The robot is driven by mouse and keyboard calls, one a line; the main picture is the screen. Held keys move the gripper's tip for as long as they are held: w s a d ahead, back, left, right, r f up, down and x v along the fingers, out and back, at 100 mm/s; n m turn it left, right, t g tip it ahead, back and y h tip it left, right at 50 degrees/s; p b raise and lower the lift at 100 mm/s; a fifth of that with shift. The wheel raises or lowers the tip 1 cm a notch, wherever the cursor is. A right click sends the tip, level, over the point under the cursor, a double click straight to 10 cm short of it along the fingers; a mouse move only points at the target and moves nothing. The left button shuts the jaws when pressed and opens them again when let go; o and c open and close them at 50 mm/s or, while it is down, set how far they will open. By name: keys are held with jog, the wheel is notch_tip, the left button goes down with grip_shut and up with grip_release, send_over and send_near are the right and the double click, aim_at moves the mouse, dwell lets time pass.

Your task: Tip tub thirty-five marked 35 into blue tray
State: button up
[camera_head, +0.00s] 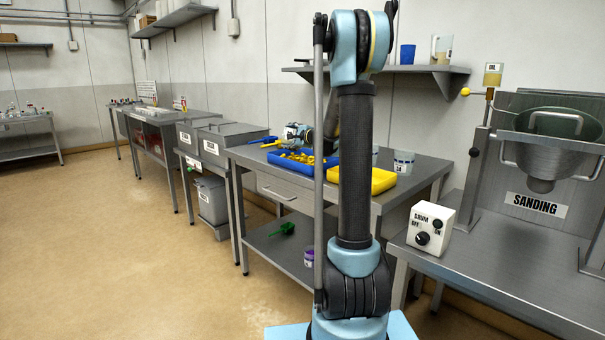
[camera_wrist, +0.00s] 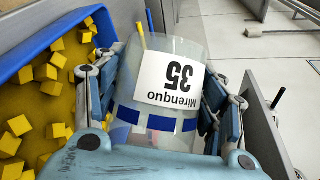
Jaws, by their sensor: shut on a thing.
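The tub marked 35 (camera_wrist: 187,60) fills the middle of the wrist view. It is clear, with a white label reading "Mirenquo 35" upside down in the picture and a band of blue marks. My gripper (camera_wrist: 158,95) is shut on it, one finger on each side. The blue tray (camera_wrist: 45,43) lies just left of the tub and holds yellow cubes on yellow grains. In the head view the blue tray (camera_head: 323,174) sits on the metal bench, with my gripper (camera_head: 297,134) near its back edge, partly hidden by my arm. The tub's exact tilt is unclear.
A yellow tray (camera_head: 378,183) stands right of the blue tray on the bench (camera_head: 250,153). Grey lidded bins (camera_head: 232,133) are to the left. The drum control box (camera_head: 432,228) and sanding drum stand at right.

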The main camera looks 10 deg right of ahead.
jog(key=shift+a+f+n+g+h, duration=0.45)
jog(key=shift+a+n+h, duration=0.1)
jog(key=shift+n, duration=0.25)
jog(key=shift+a+f, duration=0.1)
jog(key=shift+f, duration=0.15)
jog(key=shift+a+f+n+g+h, duration=0.15)
jog(key=shift+n+g+h, duration=0.1)
jog(key=shift+n+h, duration=0.15)
